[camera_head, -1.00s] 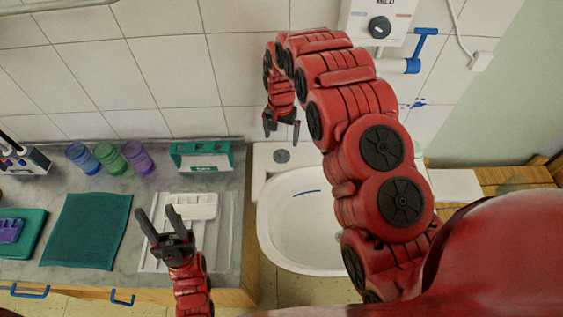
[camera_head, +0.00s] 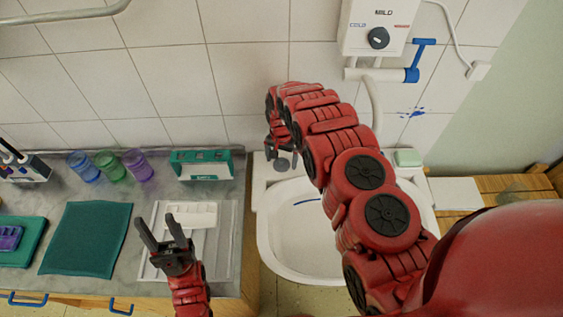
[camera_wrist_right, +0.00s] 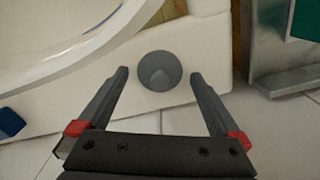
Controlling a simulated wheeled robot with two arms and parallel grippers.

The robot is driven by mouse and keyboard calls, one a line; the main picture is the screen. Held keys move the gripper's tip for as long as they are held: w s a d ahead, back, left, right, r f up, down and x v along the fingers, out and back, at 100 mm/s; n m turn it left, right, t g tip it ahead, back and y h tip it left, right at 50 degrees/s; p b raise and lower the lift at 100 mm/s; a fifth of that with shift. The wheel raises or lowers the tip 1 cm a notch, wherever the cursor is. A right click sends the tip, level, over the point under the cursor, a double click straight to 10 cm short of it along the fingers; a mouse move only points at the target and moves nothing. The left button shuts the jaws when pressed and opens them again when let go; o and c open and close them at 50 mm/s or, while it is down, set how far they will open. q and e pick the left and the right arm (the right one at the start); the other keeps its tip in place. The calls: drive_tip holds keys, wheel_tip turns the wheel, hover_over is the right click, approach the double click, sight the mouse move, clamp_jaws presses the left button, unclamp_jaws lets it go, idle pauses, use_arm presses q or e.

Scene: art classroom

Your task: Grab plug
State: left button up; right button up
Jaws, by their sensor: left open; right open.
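The plug (camera_wrist_right: 160,74) is a round grey disc with a small raised knob. It sits on the pale ledge at the sink's corner. In the head view the plug (camera_head: 281,166) is partly covered by my right gripper (camera_head: 282,160). In the right wrist view my right gripper (camera_wrist_right: 159,82) is open, with one finger on each side of the plug. My left gripper (camera_head: 157,221) is open and empty above the counter, near a white tray.
The white sink (camera_head: 290,235) lies in front of the ledge, with the tiled wall behind. A green-and-white box (camera_head: 203,163) and coloured cups stand on the counter to the left.

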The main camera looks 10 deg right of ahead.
drive_tip(key=shift+c, duration=0.3)
drive_tip(key=c, duration=1.3)
drive_tip(key=shift+o, duration=0.2)
